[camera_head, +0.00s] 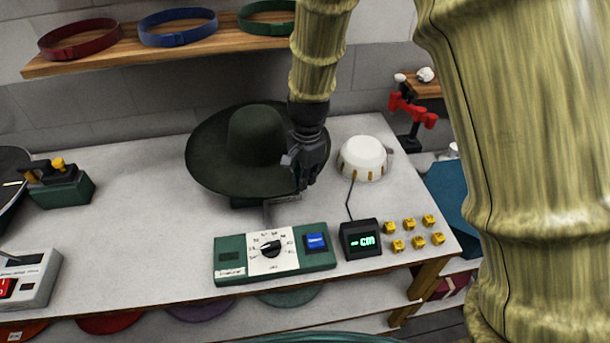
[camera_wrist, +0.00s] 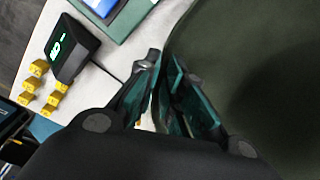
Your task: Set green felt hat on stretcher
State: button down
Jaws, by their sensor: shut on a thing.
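The dark green felt hat (camera_head: 222,165), wide-brimmed with a round crown, is upright over the left-middle of the white table. My gripper (camera_head: 298,180) is at the right edge of its brim, with the fingers shut on it. In the wrist view the hat (camera_wrist: 255,60) fills the right side, and its brim edge runs in between the fingertips of my gripper (camera_wrist: 163,62). The stretcher seems to be the white dome (camera_head: 362,154) with small yellow marks, just right of the hat and bare on top. My gripper hides part of the hat's right side.
A dark green base with a grey metal part (camera_head: 282,203) shows under the hat's front brim. In front stand a green dial box (camera_head: 274,254), a display (camera_head: 361,240) reading "- cm" and several yellow cubes (camera_head: 409,224). A shelf (camera_head: 165,45) with coloured bands hangs behind.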

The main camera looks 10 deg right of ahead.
jog(key=shift+f+b, duration=1.05)
jog(key=shift+f, duration=2.75)
jog(key=c, duration=1.5)
grip_release()
jog(key=shift+o, duration=0.2)
jog(key=shift+r, duration=0.1)
notch_tip(320, 180, up, 12)
jog(key=shift+s+d, duration=0.15)
jog(key=shift+s, duration=0.05)
